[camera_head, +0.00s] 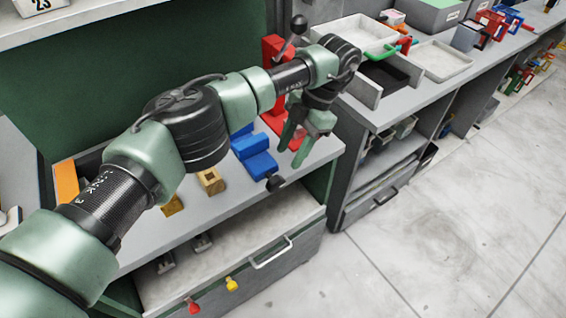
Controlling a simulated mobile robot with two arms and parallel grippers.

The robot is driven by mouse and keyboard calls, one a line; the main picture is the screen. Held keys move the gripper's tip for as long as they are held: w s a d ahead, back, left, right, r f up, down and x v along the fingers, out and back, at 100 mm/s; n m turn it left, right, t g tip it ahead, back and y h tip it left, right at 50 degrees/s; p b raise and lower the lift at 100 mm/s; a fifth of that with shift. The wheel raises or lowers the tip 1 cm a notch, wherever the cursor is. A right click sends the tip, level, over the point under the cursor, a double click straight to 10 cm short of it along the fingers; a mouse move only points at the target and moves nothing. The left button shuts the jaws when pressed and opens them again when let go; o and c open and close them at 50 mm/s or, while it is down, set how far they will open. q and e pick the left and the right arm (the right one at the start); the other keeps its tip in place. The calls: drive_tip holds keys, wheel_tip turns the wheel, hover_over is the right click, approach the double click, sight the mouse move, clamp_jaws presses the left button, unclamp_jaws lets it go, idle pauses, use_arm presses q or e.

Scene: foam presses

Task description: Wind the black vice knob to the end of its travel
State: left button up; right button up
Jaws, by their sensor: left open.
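A blue vice (256,163) stands near the front edge of the grey bench. Its black knob (275,183) sticks out at the front, just past the bench edge. My left gripper (293,146) points down, open and empty. In the picture it is above and to the right of the knob, clear of it. The gripper and arm hide part of the vice's back and part of the red press behind. My right gripper is not in view.
A red press (274,48) with a black ball lever stands behind my wrist. Wooden blocks (211,181) sit left of the vice. Below is an open drawer (225,262). Trays (440,62) stand on the right bench. The floor at the right front is clear.

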sight(274, 180)
use_arm(q)
drive_tip(key=s+a+t+h+p, duration=0.1)
drive_tip(key=s+a+r+h+p, duration=0.1)
drive_tip(key=s+a+t+h+p, duration=0.1)
drive_tip(key=a+p, duration=0.1)
drive_tip(key=shift+r+t+h, duration=0.3)
drive_tip(key=shift+s+a, duration=0.1)
drive_tip(key=shift+s, duration=0.4)
wheel_tip(274, 180, down, 6)
drive_tip(key=p, duration=0.2)
drive_tip(key=shift+f+p, duration=0.2)
drive_tip(key=shift+p, duration=0.1)
drive_tip(key=shift+f, duration=0.65)
clamp_jaws()
